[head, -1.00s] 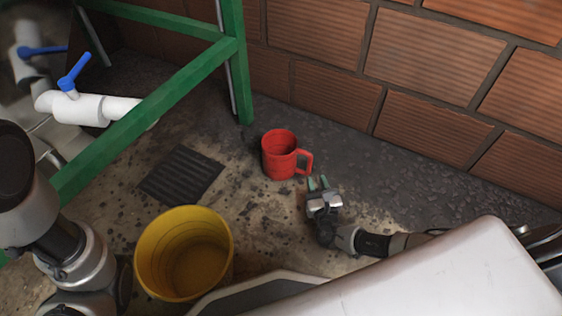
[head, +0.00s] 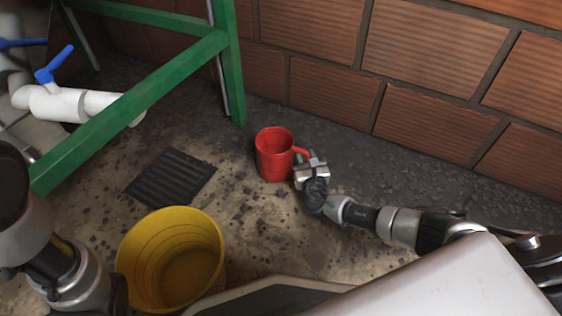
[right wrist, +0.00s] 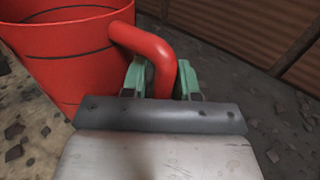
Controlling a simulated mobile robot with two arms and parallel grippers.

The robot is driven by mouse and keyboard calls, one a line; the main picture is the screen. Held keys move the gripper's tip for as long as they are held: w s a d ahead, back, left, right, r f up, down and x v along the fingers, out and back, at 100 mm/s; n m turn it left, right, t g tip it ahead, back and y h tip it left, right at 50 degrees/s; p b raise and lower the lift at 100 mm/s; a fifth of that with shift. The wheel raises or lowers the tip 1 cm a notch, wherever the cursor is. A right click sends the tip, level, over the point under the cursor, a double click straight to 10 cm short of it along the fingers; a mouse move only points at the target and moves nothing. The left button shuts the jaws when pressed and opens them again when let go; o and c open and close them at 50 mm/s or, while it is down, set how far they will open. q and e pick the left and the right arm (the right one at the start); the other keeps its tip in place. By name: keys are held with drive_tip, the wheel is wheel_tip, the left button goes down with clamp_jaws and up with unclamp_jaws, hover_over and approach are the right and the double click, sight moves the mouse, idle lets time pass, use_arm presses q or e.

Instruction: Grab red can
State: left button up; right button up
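The red can (head: 273,157) is a red mug-like vessel with a side handle, standing upright on the dirty floor near the brick wall. It fills the upper left of the right wrist view (right wrist: 68,55). My right gripper (head: 305,158) is at the handle, on the can's right side. In the right wrist view its green fingertips (right wrist: 161,80) stand on either side of the handle, with the handle between them. The fingers look apart; firm contact with the handle does not show. My left gripper is not in view; only my left arm shows at the lower left.
A yellow bucket (head: 171,262) stands on the floor at the lower left. A floor grate (head: 170,178) lies behind it. A green metal frame (head: 140,95) and white pipe with a blue valve handle (head: 54,64) are at the left. The brick wall (head: 440,80) bounds the right.

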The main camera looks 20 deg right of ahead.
clamp_jaws()
drive_tip(key=shift+r, duration=0.1)
